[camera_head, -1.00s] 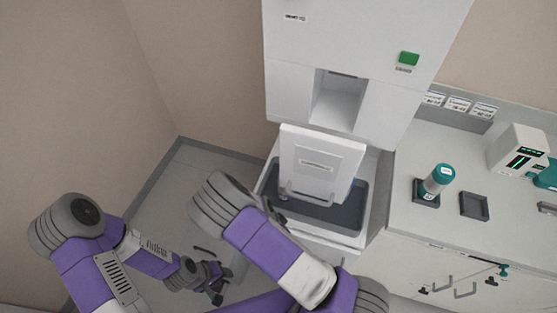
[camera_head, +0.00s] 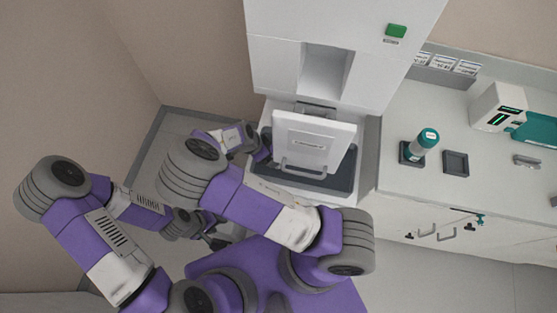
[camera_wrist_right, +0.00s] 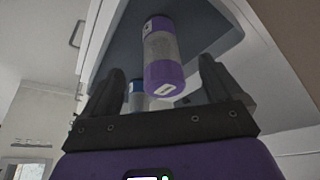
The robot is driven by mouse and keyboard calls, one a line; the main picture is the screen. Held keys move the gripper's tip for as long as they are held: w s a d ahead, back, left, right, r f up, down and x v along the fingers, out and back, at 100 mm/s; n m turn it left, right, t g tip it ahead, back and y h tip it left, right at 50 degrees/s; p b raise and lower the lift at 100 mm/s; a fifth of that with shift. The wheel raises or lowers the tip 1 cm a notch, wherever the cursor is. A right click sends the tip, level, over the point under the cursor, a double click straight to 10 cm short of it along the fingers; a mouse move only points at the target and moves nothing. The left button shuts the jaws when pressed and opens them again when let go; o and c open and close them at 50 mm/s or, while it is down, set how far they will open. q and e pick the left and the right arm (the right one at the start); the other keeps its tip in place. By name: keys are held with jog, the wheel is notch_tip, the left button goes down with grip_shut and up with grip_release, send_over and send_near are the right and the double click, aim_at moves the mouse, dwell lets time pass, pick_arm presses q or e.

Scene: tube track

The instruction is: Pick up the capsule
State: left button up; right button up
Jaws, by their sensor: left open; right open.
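In the right wrist view a capsule (camera_wrist_right: 162,50) with a clear grey body and purple ends lies between the fingers of my open right gripper (camera_wrist_right: 162,68); I cannot tell whether they touch it. A second capsule (camera_wrist_right: 138,95), with a blue end, shows partly behind it. Both are at the grey-blue tray (camera_wrist_right: 120,42). In the head view the right gripper is mostly hidden beside the tray, and these capsules are hidden. My left gripper (camera_head: 216,238) is open and low at the left, apart from the tray. A teal-capped capsule (camera_head: 424,144) stands in a dark holder on the counter.
The white machine (camera_head: 325,70) stands behind the tray, with a handled white panel (camera_head: 310,140) over the tray. An empty dark holder (camera_head: 456,163) and a small device with a display (camera_head: 497,107) are on the right counter (camera_head: 400,180). Walls close the left side.

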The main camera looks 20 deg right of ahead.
jog(key=d, duration=0.3)
jog(key=shift+w+d, duration=0.15)
jog(key=shift+d, duration=0.25)
jog(key=shift+x, duration=1.2)
jog(key=shift+w+d+f, duration=0.15)
jog(key=shift+d+f, duration=0.05)
jog(key=shift+f, duration=0.1)
jog(key=c, duration=1.2)
jog(key=shift+a+r, duration=0.1)
jog(key=shift+r, duration=0.05)
